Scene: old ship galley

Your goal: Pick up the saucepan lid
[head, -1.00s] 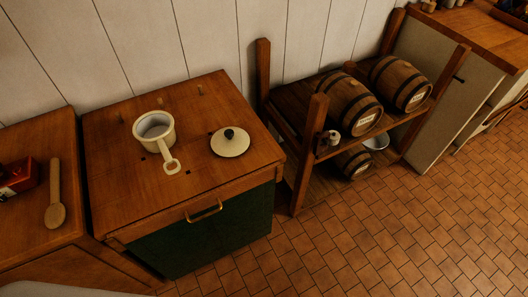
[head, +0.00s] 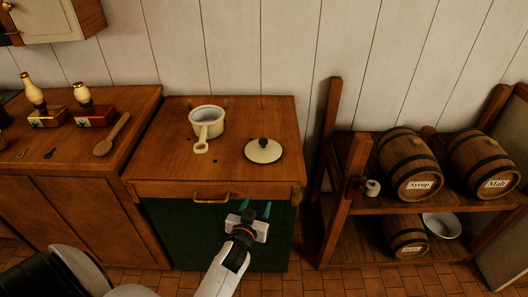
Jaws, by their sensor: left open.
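The saucepan lid (head: 263,151), cream with a black knob, lies flat on the wooden top of the green cabinet (head: 222,163), right of centre. The cream saucepan (head: 206,124) stands upright to its left and a little behind, uncovered, its handle towards me. The two are apart. My left gripper (head: 254,210) is in front of the green cabinet, below its top edge and nearer to me than the lid. Its two green-tipped fingers are apart and point towards the cabinet, with nothing seen between them. My right gripper is not in view.
A drawer handle (head: 211,199) sticks out at the cabinet front. The tiled floor shows in front.

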